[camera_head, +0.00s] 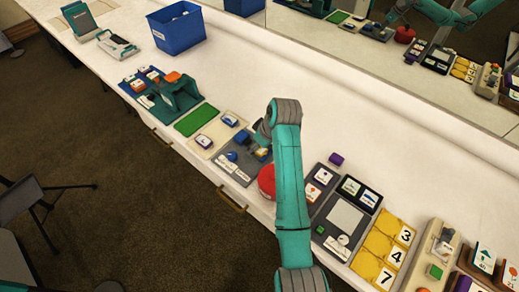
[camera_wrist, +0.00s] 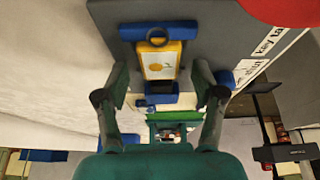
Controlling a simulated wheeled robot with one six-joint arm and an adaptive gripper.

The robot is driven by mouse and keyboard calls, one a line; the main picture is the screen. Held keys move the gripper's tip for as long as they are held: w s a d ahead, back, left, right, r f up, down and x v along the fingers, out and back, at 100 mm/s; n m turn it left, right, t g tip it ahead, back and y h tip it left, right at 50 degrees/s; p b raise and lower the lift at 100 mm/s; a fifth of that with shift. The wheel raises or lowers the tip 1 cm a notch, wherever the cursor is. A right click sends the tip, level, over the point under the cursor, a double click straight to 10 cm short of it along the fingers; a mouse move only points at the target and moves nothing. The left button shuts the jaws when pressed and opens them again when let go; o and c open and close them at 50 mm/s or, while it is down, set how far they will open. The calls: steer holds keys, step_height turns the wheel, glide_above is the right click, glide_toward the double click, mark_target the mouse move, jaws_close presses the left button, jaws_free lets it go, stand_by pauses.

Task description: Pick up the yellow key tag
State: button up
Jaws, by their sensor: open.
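The yellow key tag (camera_wrist: 171,47) has a pale face with a yellow mark. It lies on a grey tray (camera_wrist: 215,45) whose printed label is partly readable as "key ta". A blue bar with a ring is at its upper end, and a blue piece (camera_wrist: 160,99) is just below it. My gripper (camera_wrist: 161,80) is open, its two fingers on either side of the tag's lower end with gaps to both. I cannot tell how high the fingers are above the tray. In the head view the grey tray (camera_head: 240,174) is partly hidden by my arm.
A red dome (camera_head: 266,181) stands close beside the tray; it also shows in the wrist view (camera_wrist: 285,8). A dark tray with cards (camera_head: 345,217) and yellow number tiles (camera_head: 377,246) are to the right. A blue bin (camera_head: 178,29) is at the back left. The counter behind is mostly clear.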

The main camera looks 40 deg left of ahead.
steer(key=c, duration=1.2)
steer(key=shift+r, duration=0.1)
